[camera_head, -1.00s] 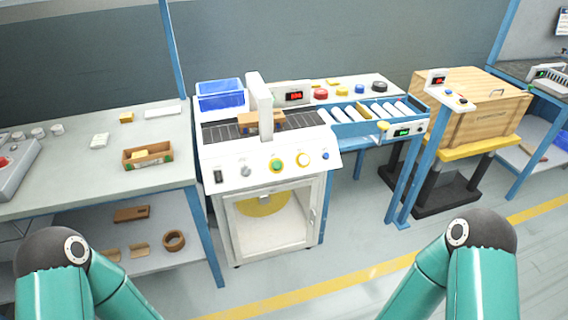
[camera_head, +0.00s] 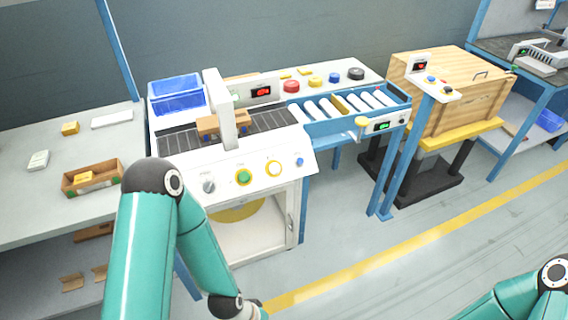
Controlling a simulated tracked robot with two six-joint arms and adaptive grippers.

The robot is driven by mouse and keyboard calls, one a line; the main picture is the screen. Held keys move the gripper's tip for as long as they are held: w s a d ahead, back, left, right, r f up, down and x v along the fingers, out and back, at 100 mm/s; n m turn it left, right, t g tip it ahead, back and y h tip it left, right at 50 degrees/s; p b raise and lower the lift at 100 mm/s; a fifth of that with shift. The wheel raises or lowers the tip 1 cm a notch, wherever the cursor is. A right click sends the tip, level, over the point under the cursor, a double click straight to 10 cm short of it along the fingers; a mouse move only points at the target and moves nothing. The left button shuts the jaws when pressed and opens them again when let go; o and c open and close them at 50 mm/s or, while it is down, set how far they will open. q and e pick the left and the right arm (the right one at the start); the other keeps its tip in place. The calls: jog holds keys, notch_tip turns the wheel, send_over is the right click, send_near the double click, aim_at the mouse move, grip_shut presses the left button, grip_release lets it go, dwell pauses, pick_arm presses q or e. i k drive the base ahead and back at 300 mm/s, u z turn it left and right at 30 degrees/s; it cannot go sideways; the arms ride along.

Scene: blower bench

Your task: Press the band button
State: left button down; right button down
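The strapping-type machine (camera_head: 262,192) stands at centre with a sloped white front panel. Only part of my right arm shows at bottom right. Neither gripper is in view.
A brown box (camera_head: 208,125) sits on the dark belt under the white arch (camera_head: 221,110). A blue bin (camera_head: 178,97) stands behind. A roller conveyor (camera_head: 345,108) joins at right, with a large wooden crate (camera_head: 450,92) beyond. An open cardboard tray (camera_head: 93,178) lies on the left bench.

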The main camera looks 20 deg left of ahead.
aim_at(244, 176)
jog(key=i, duration=1.05)
jog(key=u, duration=0.8)
